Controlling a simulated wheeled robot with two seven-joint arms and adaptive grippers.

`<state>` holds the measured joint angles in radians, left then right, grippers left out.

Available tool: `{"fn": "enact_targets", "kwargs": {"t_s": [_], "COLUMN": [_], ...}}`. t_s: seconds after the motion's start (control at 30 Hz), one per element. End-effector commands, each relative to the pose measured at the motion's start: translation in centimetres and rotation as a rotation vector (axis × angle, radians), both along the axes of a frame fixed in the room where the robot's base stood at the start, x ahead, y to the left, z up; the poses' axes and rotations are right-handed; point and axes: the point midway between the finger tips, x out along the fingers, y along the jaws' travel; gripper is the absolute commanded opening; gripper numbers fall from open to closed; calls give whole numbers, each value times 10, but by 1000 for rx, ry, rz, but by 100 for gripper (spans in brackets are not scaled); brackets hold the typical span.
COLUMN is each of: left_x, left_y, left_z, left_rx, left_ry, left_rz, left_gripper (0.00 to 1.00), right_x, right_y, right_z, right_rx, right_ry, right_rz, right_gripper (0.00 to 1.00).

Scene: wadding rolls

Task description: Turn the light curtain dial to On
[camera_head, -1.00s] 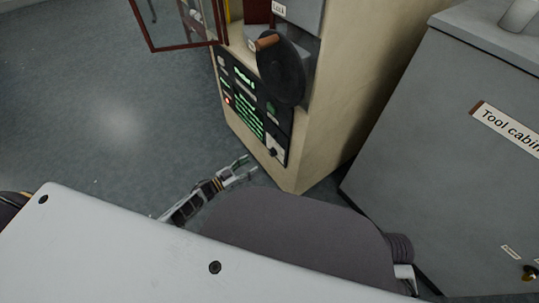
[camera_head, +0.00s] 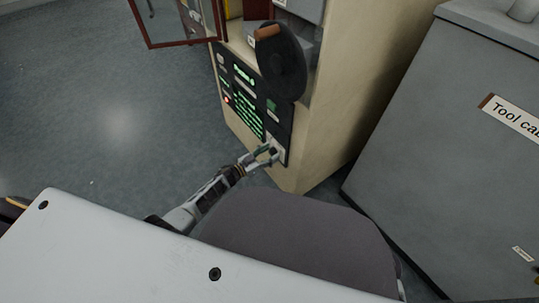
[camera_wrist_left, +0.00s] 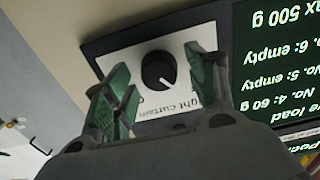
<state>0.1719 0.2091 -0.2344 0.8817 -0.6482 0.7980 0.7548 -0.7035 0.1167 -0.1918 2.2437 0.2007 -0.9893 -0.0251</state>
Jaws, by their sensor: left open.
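The light curtain dial (camera_wrist_left: 158,70) is a round black knob with a white pointer mark, on a white plate (camera_wrist_left: 196,42) printed "light curtain", upside down in the left wrist view. My left gripper (camera_wrist_left: 165,88) is open, its green-padded fingers on either side of the knob in that view. I cannot tell whether they touch it. In the head view the left gripper (camera_head: 269,153) is at the lower right of the black control panel (camera_head: 244,98) and hides most of the dial. The dial's On and Off marks are not readable. My right gripper is not in view.
The panel is on a beige machine (camera_head: 325,125) with a dark handwheel (camera_head: 281,65) above and an open red-framed door (camera_head: 179,44) at upper left. A grey tool cabinet (camera_head: 440,165) stands at right. Open floor (camera_head: 110,120) lies to the left.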

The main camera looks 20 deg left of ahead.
Motion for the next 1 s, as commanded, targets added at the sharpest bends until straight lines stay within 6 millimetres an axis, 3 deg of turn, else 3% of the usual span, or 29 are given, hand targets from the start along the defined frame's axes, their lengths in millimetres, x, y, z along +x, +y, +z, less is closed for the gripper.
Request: {"fn": "enact_targets", "kwargs": {"t_s": [0.33, 0.7, 1.0], "left_x": [2, 1, 1], "left_y": [-1, -1, -1], "left_z": [0, 0, 0], "left_rx": [1, 1, 17], "left_ry": [1, 1, -12], "left_rz": [0, 0, 0], "left_gripper": [57, 12, 12], "right_x": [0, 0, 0], "right_y": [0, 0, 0], "right_z": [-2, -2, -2], "right_rx": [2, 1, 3], "right_ry": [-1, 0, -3], "right_rz": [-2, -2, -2], "right_gripper": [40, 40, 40]}}
